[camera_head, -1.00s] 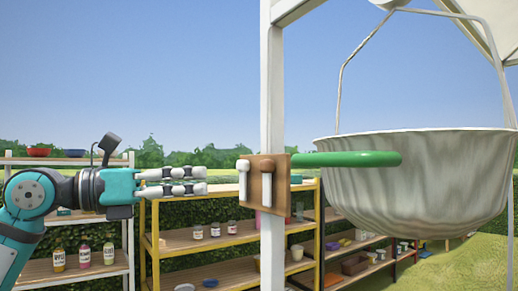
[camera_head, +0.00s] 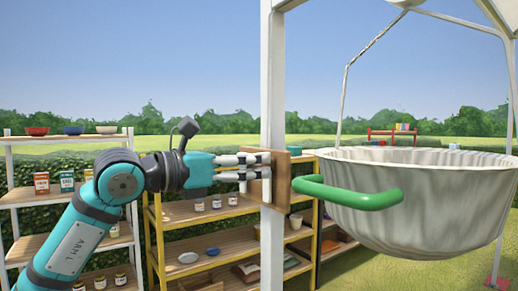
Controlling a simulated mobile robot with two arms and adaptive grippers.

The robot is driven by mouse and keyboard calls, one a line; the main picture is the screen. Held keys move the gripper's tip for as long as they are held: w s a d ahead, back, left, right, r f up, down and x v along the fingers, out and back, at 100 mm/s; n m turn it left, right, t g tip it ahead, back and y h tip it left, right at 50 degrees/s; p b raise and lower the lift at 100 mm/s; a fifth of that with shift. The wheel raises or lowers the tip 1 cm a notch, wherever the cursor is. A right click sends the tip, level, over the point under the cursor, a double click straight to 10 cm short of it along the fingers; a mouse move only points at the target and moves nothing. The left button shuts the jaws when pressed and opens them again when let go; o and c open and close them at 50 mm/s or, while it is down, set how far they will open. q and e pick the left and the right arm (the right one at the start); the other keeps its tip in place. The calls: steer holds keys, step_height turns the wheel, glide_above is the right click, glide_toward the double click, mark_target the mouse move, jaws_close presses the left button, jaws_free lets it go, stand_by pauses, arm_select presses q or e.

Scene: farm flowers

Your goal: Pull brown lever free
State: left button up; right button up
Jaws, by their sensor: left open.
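A brown wooden plate (camera_head: 283,183) is fixed to the white post. My left gripper (camera_head: 258,166) is at the left face of this plate, its two white fingers pointing right and spread a little. The fingers overlap the pale levers on the plate, so a brown lever cannot be made out. A pale piece (camera_head: 266,190) shows just below the fingertips. I cannot tell whether the fingers touch a lever. A green bar (camera_head: 347,194) reaches right from the plate area, in front of the large basin. My right gripper is not in view.
The white post (camera_head: 272,90) stands upright behind the plate. A large pale ribbed basin (camera_head: 430,215) hangs at right. A yellow shelf (camera_head: 153,235) with jars stands behind, and a white shelf (camera_head: 20,200) stands at left.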

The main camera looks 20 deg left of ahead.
arm_select(q)
steer(key=p+x, duration=0.1)
steer(key=x, duration=0.1)
steer(key=shift+w+d, duration=0.25)
steer(key=shift+c, duration=0.4)
jaws_close()
